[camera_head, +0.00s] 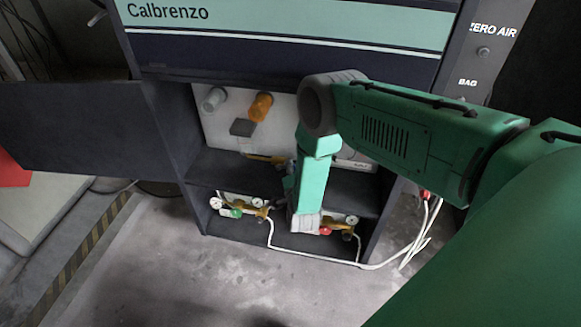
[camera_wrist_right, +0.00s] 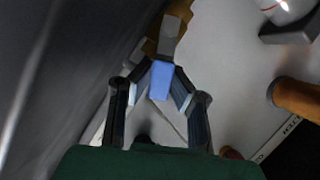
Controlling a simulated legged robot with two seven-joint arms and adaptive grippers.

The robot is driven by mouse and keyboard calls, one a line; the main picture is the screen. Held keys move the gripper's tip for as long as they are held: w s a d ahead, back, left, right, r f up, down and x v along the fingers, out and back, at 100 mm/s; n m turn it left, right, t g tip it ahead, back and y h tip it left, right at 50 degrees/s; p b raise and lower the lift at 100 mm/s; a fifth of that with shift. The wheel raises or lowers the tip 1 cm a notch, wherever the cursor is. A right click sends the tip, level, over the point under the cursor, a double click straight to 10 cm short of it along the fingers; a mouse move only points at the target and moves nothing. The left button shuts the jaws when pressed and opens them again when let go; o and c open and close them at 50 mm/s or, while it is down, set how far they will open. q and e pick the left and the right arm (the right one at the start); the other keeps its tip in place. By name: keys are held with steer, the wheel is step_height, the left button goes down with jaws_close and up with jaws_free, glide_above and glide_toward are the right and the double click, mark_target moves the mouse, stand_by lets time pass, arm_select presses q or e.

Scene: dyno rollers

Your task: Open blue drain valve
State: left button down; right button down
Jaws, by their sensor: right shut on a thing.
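The blue drain valve handle (camera_wrist_right: 161,80) shows in the right wrist view, on a grey and brass fitting (camera_wrist_right: 170,36). My right gripper (camera_wrist_right: 162,88) has its two dark fingers closed against the sides of the blue handle. In the head view my right arm reaches down into the open cabinet (camera_head: 168,130). A brass fitting (camera_head: 262,158) shows just left of the arm's lower link there. That link hides the blue handle and most of the gripper in the head view. My left gripper is in neither view.
An orange cylinder (camera_head: 260,107) and a grey one (camera_head: 214,99) stick out from the back panel. Lower fittings carry a green knob (camera_head: 234,213) and a red knob (camera_head: 325,231). A white hose (camera_head: 300,254) runs along the cabinet's front. The cabinet door (camera_head: 75,130) stands open at left.

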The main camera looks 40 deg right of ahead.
steer(key=shift+s+f, duration=0.2)
steer(key=shift+f, duration=0.05)
steer(key=c, duration=1.5)
jaws_free()
steer(key=shift+o, duration=0.2)
steer(key=shift+r, duration=0.1)
steer(key=v, duration=1.2)
steer(key=shift+w, duration=0.1)
